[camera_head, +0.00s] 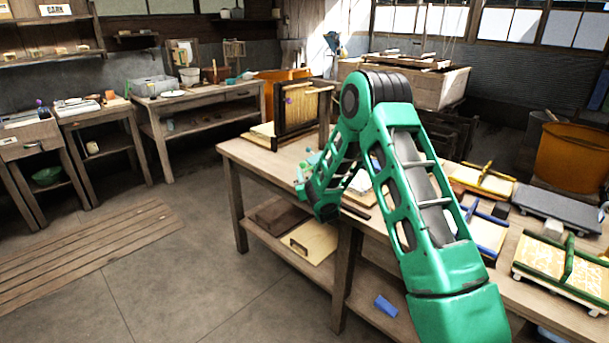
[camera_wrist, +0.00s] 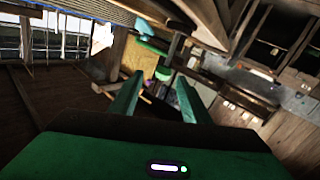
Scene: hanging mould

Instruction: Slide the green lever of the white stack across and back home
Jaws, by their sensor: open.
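A low pale stack (camera_head: 541,257) with whitish-yellow top panels lies at the right front of the long workbench in the head view. A green bar (camera_head: 568,259), which looks like the green lever, stands across its middle, and further green edging runs along its back. My arm bends down to the left of it, over the bench's middle, so my gripper is well away from the stack. In the wrist view the two green fingers of my gripper (camera_wrist: 155,100) are spread apart with nothing between them. I cannot make out the stack or its lever in the wrist view.
Similar stacks with a yellow bar (camera_head: 484,178) and a blue bar (camera_head: 471,209) lie farther left on the workbench (camera_head: 255,158). A dark grey slab (camera_head: 560,207) lies behind the green-barred stack. An upright wooden frame (camera_head: 302,108) stands at the bench's far left. The floor at left is largely open.

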